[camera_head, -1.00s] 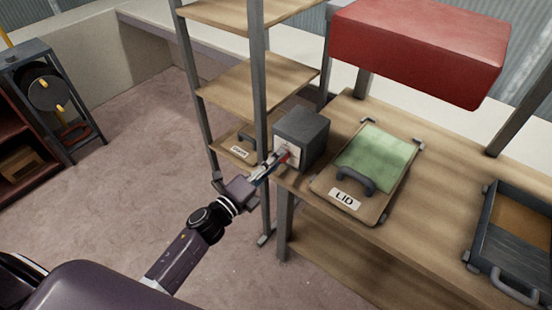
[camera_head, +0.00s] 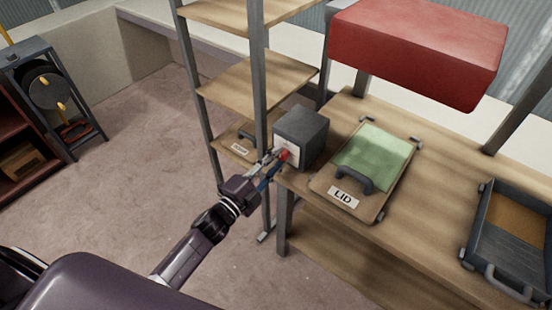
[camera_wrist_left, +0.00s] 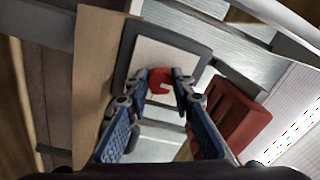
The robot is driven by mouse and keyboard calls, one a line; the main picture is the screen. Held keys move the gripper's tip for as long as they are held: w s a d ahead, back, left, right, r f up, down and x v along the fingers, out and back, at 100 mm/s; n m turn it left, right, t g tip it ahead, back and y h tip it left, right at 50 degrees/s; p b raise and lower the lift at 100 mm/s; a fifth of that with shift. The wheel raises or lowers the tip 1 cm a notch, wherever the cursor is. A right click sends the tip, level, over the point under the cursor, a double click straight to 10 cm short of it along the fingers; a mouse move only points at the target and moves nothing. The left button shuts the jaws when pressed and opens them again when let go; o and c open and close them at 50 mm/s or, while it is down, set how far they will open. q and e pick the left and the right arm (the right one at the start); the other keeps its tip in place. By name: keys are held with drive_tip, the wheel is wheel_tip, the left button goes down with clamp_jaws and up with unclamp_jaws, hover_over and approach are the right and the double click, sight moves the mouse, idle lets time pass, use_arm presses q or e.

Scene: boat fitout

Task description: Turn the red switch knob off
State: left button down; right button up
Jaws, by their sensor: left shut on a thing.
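The red switch knob (camera_head: 284,155) is on the pale front plate of a dark grey box (camera_head: 308,131) at the near left corner of the workbench. In the left wrist view the red knob (camera_wrist_left: 159,80) shows between the two fingertips of my left gripper (camera_wrist_left: 160,84), in front of the light plate (camera_wrist_left: 168,54). My left gripper (camera_head: 275,160) is shut on the knob in the head view, its fingers partly covering it. The knob's exact turn angle is hard to read. My right gripper is not in view.
A lid with a green panel (camera_head: 372,152) lies on the workbench right of the box. A dark tray (camera_head: 510,240) is farther right. A red block-like cover (camera_head: 420,50) hangs above. A shelf post (camera_head: 258,80) stands close to my left gripper.

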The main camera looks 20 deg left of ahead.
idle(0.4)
use_arm(q)
drive_tip(key=c, duration=1.7)
unclamp_jaws()
drive_tip(key=shift+o, duration=0.2)
drive_tip(key=v, duration=1.2)
drive_tip(key=shift+s, duration=0.1)
drive_tip(key=s+a+f+n+g+y, duration=0.1)
drive_tip(key=s+f+n+g+y, duration=0.15)
drive_tip(key=f, duration=0.75)
drive_tip(key=s+a+f+n+g+y, duration=0.1)
drive_tip(key=s+a+f+n+g, duration=0.2)
drive_tip(key=f, duration=0.7)
drive_tip(key=s+f+n+g+y, duration=0.1)
drive_tip(key=s+f+n+y, duration=0.2)
drive_tip(key=f, duration=0.7)
drive_tip(key=s+f+n+g, duration=0.2)
drive_tip(key=s+f, duration=0.4)
drive_tip(key=s, duration=0.4)
drive_tip(key=s+d+f+n+g, duration=0.1)
drive_tip(key=s+f+g, duration=0.3)
drive_tip(key=s, duration=0.6)
drive_tip(key=s+d+f+n+g, duration=0.1)
drive_tip(key=s+f+n+g, duration=0.2)
drive_tip(key=s+f, duration=0.6)
drive_tip(key=shift+s+d+g, duration=0.15)
drive_tip(key=shift+s+g, duration=0.3)
drive_tip(key=shift+s, duration=0.15)
